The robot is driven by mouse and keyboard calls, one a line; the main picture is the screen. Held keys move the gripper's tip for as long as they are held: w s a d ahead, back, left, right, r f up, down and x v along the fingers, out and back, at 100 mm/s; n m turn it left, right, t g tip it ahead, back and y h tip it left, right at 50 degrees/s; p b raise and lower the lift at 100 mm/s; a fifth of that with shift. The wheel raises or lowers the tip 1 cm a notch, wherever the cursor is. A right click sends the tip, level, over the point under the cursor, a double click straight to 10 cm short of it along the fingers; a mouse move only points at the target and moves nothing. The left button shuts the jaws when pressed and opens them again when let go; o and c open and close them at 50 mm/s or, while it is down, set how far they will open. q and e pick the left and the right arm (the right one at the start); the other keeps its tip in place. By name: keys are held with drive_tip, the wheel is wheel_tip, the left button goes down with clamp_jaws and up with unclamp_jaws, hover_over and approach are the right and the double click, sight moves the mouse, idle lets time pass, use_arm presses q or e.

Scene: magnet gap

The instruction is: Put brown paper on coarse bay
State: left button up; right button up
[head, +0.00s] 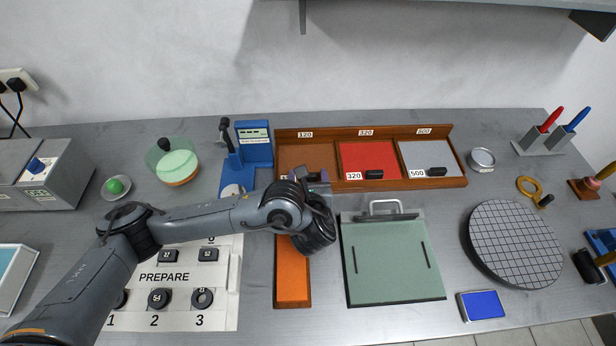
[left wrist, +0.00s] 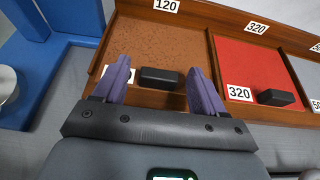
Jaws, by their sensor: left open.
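The brown paper (head: 306,157) lies flat in the left bay of a wooden rack (head: 290,133), under the label 120. In the left wrist view the brown paper (left wrist: 165,45) has a black block (left wrist: 160,78) at its near edge, and a white tag beside it is mostly hidden by a finger. My left gripper (left wrist: 158,66) is open, with its purple fingers on either side of the block in the picture. Contact cannot be told. In the head view my left wrist covers the bay's near edge. My right gripper is out of view.
Red paper (head: 366,157) tagged 320 lies in the middle bay. Grey paper (head: 425,155) lies in the right bay. A blue stand (head: 252,147) is close on the left. A green board (head: 390,265) and an orange strip (head: 292,275) lie in front.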

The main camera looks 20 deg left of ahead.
use_arm(q)
drive_tip(key=p+v, duration=0.5)
drive_tip(key=v, duration=0.7)
drive_tip(key=shift+r, duration=0.15)
drive_tip(key=shift+r, duration=0.1)
